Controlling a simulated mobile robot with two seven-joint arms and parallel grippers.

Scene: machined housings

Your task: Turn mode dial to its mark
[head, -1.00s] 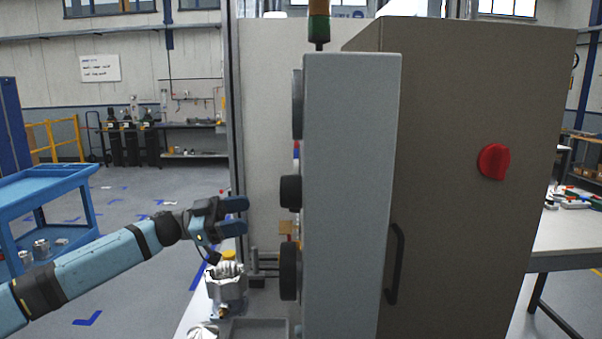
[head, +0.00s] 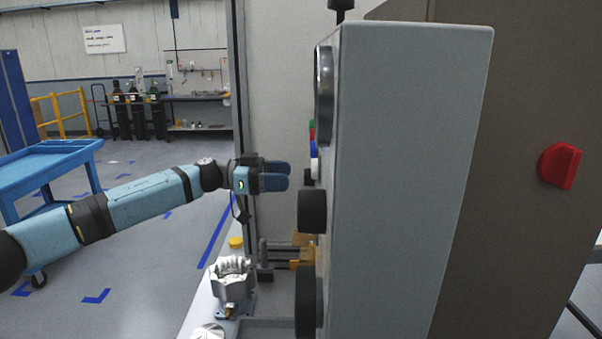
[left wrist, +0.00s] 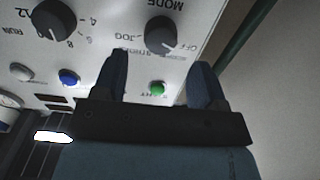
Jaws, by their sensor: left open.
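The mode dial (left wrist: 160,34) is a black round knob on the pale panel in the left wrist view, with its lettering upside down. Its white pointer line slants to the lower right, towards the word OFF. No separate target mark can be made out. My left gripper (left wrist: 160,64) is open and empty, its fingers spread below the dial in that view and apart from it. In the head view the left gripper (head: 288,175) points right at the panel front, which is seen edge-on. My right gripper is not in view.
A second black dial (left wrist: 53,19), a blue button (left wrist: 68,78), a white button (left wrist: 20,72) and a green button (left wrist: 157,89) are on the panel. The grey cabinet (head: 415,150) fills the right of the head view. A metal housing (head: 233,282) stands below the gripper.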

